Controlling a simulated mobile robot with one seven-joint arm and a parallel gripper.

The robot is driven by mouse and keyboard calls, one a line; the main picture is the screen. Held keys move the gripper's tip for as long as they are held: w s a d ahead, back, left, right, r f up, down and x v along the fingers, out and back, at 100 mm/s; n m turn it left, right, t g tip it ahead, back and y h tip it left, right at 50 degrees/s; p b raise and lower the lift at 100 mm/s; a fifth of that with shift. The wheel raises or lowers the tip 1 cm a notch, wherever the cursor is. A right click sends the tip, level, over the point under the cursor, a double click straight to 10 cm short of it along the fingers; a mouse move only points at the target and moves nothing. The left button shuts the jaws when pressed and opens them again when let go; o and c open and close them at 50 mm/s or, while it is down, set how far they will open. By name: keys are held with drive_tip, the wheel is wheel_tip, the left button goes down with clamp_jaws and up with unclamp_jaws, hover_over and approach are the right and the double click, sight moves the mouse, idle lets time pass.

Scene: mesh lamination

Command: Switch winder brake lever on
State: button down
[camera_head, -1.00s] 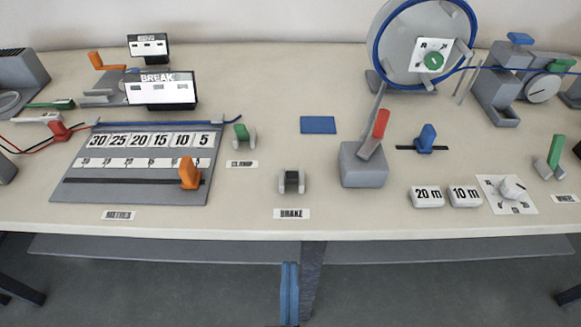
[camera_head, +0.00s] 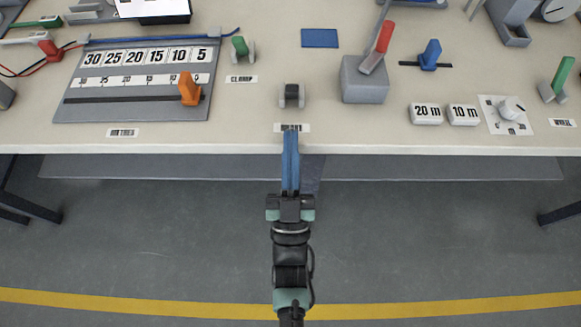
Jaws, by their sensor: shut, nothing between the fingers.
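A small dark lever (camera_head: 291,92) sits between two grey cheeks near the front of the table. A white label (camera_head: 280,128) in front of it read BRAKE earlier and is now partly hidden by my gripper. My gripper (camera_head: 290,130) has long blue fingers that lie together, shut and empty. Its tips show over the label, just short of the dark lever and in line with it. I cannot tell how high the tips are. A red-handled lever (camera_head: 377,48) stands tilted on a grey box (camera_head: 363,82) to the right.
Left are a green clamp lever (camera_head: 240,47) and an orange slider (camera_head: 188,89) on a grey metres scale (camera_head: 135,112). Right are a blue slider (camera_head: 430,55), 20 m (camera_head: 426,113) and 10 m (camera_head: 464,114) blocks, a white knob (camera_head: 511,108) and a green lever (camera_head: 562,75).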

sight(291, 94)
drive_tip(key=x, duration=0.6)
drive_tip(key=shift+p, duration=0.3)
